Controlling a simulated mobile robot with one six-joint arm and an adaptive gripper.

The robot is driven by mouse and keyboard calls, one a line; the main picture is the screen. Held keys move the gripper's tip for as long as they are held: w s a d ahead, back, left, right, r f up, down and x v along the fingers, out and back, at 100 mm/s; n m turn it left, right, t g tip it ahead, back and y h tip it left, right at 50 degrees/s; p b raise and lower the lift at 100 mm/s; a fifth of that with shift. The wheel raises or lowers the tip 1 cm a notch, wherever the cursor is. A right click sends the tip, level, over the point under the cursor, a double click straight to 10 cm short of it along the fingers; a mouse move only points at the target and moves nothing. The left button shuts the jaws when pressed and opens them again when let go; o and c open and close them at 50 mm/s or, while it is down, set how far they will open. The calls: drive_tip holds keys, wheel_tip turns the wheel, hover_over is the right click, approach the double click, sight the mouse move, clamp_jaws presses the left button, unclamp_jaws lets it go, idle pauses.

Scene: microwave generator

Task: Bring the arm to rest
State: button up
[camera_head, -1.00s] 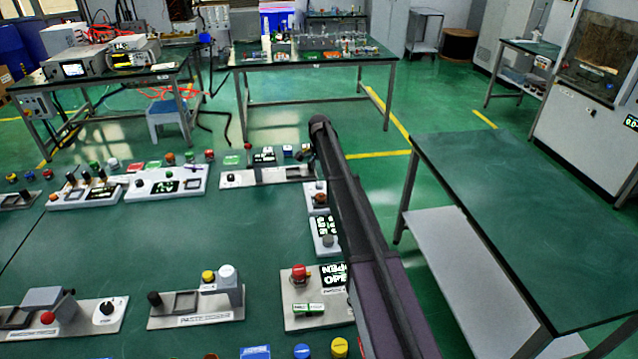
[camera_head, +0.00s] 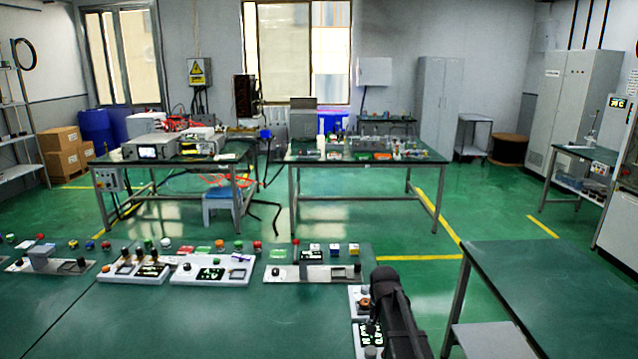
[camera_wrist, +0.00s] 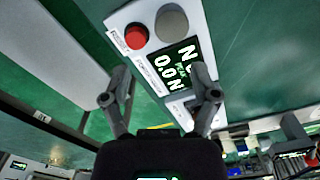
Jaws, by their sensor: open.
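My arm (camera_head: 395,312) shows as a dark link at the lower right of the head view, over the right end of the near green bench (camera_head: 210,320). My gripper (camera_wrist: 160,92) shows in the wrist view with its two fingers apart. Nothing is between the fingers. A white panel with a red button (camera_wrist: 136,36), a grey knob (camera_wrist: 171,22) and a lit display (camera_wrist: 178,68) lies beyond the fingers in that view. In the head view my fingers cannot be made out.
Control panels (camera_head: 212,270) and small coloured parts line the near bench's far edge. A bare green table (camera_head: 540,280) stands at the right. Two equipment tables, one with instruments (camera_head: 150,150), stand farther back. Green floor lies open between them.

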drive_tip(key=s+n, duration=0.1)
drive_tip(key=s, duration=0.5)
drive_tip(key=s+n, duration=0.2)
drive_tip(key=s, duration=0.4)
drive_tip(key=s+n, duration=0.1)
drive_tip(key=s, duration=0.4)
drive_tip(key=shift+s, duration=0.4)
